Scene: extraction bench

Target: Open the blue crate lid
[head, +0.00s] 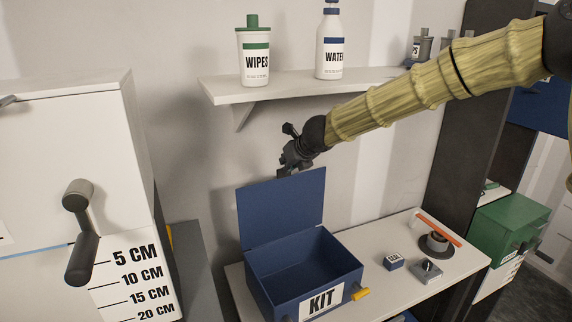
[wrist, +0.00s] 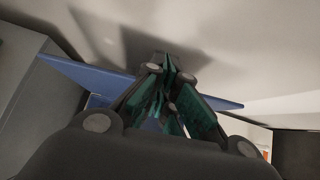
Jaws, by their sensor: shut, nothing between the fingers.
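The blue crate (head: 262,283), labelled KIT, stands on the white bench in the head view. Its blue lid (head: 281,212) stands upright at the back edge, and the crate's inside shows empty. My gripper (head: 284,172) is just above and behind the lid's top edge, its fingers shut with nothing between them. In the wrist view my gripper (wrist: 168,72) shows its green finger pads closed together, with the blue lid (wrist: 85,76) behind and to both sides of them. I cannot tell whether the fingers touch the lid.
A shelf (head: 300,88) above holds a WIPES tub (head: 254,62) and a WATER bottle (head: 329,45). A white cabinet (head: 62,150) stands left.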

